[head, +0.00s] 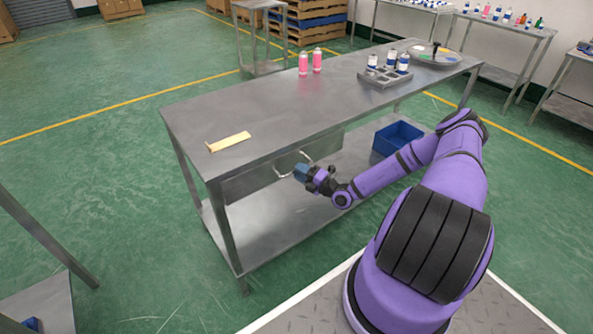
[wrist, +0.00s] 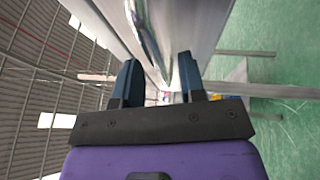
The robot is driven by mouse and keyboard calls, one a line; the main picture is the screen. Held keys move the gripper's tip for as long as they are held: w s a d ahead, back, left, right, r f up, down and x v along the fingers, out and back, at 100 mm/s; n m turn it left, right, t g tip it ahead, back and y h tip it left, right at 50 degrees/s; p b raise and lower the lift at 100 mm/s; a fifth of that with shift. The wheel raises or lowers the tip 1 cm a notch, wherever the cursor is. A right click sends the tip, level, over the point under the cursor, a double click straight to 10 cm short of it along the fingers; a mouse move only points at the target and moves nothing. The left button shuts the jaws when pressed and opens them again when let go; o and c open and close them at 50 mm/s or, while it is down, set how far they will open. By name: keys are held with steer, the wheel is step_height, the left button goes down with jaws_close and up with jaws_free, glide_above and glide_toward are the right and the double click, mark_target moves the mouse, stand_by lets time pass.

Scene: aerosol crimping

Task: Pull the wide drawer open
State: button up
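The wide drawer (head: 250,181) hangs under the steel table's top at its near side. Its grey front looks about flush with the table edge, so it appears closed. A pale bar handle (head: 308,155) stands out from the front. My gripper (head: 299,172) is at the handle, its dark fingertips close to it. In the wrist view my gripper (wrist: 160,70) has its two blue-grey fingers wide apart. The handle (wrist: 147,35) runs just beyond and between the fingertips. I cannot tell whether either finger touches it.
The steel table (head: 290,105) carries a yellow strip (head: 228,142), two pink cans (head: 310,62), and a grey tray (head: 386,80) with several white cans. A blue bin (head: 397,138) stands on the lower shelf. The floor in front of the table's left end is clear.

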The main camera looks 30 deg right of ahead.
steer(key=shift+x, duration=0.95)
jaws_close()
